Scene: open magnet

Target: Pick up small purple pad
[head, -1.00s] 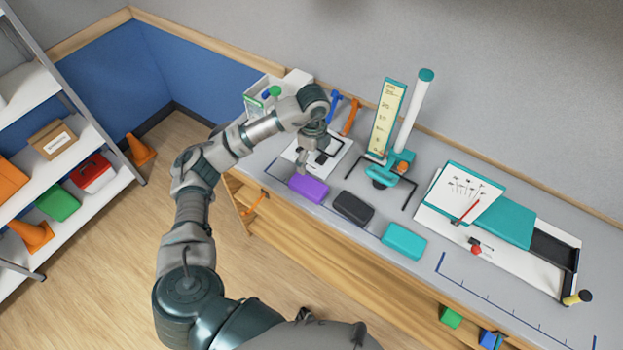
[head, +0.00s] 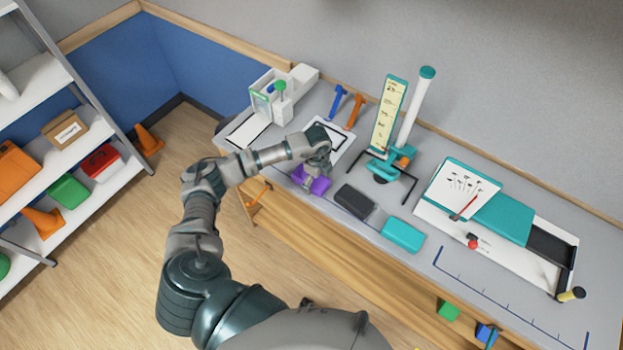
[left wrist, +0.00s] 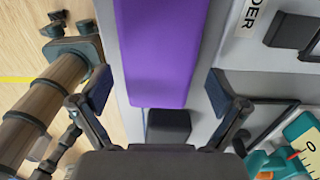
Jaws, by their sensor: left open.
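The small purple pad (head: 311,181) lies on the grey workbench near its front edge, partly hidden by my left gripper in the head view. In the left wrist view the purple pad (left wrist: 160,50) fills the top middle, between my fingers. My left gripper (head: 309,184) is right over the pad with its fingers pointing down. In the left wrist view the left gripper (left wrist: 162,92) is open, one finger on each side of the pad, with visible gaps. My right gripper is not in view.
A black pad (head: 354,201) and a teal pad (head: 402,235) lie in a row to the right. Behind stand a yellow scale panel (head: 389,115) and a white tube (head: 414,108). A white box unit (head: 277,97) is at the bench's far left. A clipboard (head: 463,190) is at right.

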